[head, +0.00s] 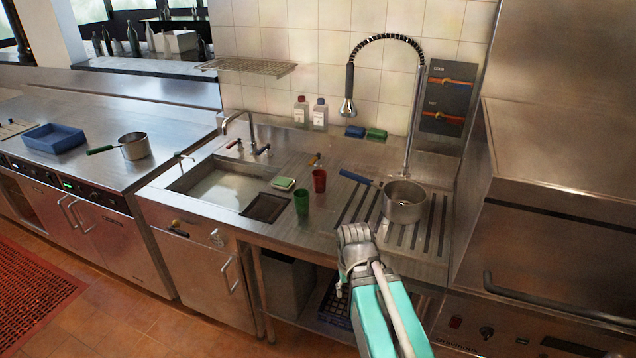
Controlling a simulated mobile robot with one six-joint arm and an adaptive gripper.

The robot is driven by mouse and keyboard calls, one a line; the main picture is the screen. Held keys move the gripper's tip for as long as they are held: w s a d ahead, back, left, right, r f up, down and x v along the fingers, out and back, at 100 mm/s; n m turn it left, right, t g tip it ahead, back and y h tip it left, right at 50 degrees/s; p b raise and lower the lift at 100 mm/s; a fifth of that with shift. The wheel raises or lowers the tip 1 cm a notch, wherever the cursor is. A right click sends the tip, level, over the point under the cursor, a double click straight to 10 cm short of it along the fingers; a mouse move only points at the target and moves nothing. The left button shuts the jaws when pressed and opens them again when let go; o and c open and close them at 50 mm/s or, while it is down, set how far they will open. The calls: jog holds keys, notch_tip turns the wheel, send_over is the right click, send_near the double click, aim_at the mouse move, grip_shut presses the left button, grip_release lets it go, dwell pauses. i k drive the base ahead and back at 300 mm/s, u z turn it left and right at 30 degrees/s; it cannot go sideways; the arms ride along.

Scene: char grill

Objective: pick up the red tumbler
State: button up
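The red tumbler (319,181) stands upright on the steel counter, between the sink and the pot with the blue handle. A green tumbler (302,201) stands just in front of it and to its left, close by. My gripper (354,234) is at the counter's front edge, nearer the camera than the red tumbler and to its right. It is apart from both tumblers. I see the gripper from behind, so its fingertips and opening are hidden.
A steel pot (404,201) with a blue handle (357,178) sits on the ribbed drainboard, right of the tumblers. The sink (215,184) lies to the left, with a dark tray (265,207) and a sponge (283,183) beside it. A spray hose tap (348,106) hangs behind.

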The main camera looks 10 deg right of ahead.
aim_at(319, 182)
jog(key=i, duration=1)
